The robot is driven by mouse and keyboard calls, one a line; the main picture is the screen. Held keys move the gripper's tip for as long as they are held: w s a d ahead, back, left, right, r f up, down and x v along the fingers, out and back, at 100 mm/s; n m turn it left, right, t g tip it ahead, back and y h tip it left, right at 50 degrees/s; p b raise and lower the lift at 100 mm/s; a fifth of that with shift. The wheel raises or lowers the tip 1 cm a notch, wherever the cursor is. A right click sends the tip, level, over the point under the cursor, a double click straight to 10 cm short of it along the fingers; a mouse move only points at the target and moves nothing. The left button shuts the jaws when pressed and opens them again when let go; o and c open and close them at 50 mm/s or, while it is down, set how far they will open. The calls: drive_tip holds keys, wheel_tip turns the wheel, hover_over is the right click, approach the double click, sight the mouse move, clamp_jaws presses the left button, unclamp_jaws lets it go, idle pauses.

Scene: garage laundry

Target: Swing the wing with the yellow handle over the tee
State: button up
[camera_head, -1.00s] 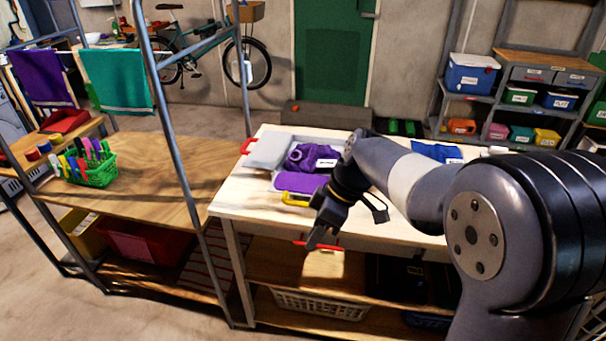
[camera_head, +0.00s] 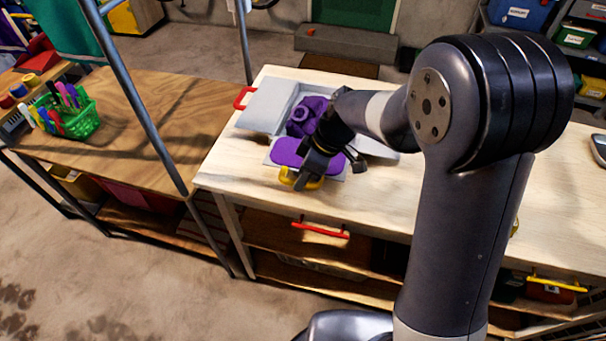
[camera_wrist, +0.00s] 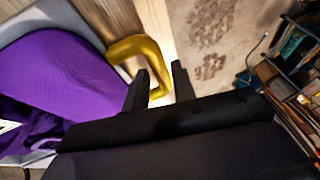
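The purple tee (camera_head: 308,112) lies on a grey folding board, bunched at the back, with a flat purple part (camera_head: 290,150) on the front wing. That wing shows a thin grey rim (camera_head: 270,160) and carries the yellow handle (camera_head: 287,178) at the table's front side. The handle also shows in the wrist view (camera_wrist: 135,50) as a yellow loop. My gripper (camera_head: 303,181) is down at the handle. In the wrist view its fingers (camera_wrist: 160,82) are apart, with part of the yellow loop between them. I cannot tell whether they touch it.
A grey left wing (camera_head: 268,108) with a red handle (camera_head: 243,97) lies flat. A metal post (camera_head: 140,100) stands left, by a green basket of pens (camera_head: 70,110).

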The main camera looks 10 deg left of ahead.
drive_tip(key=shift+c, duration=0.6)
clamp_jaws()
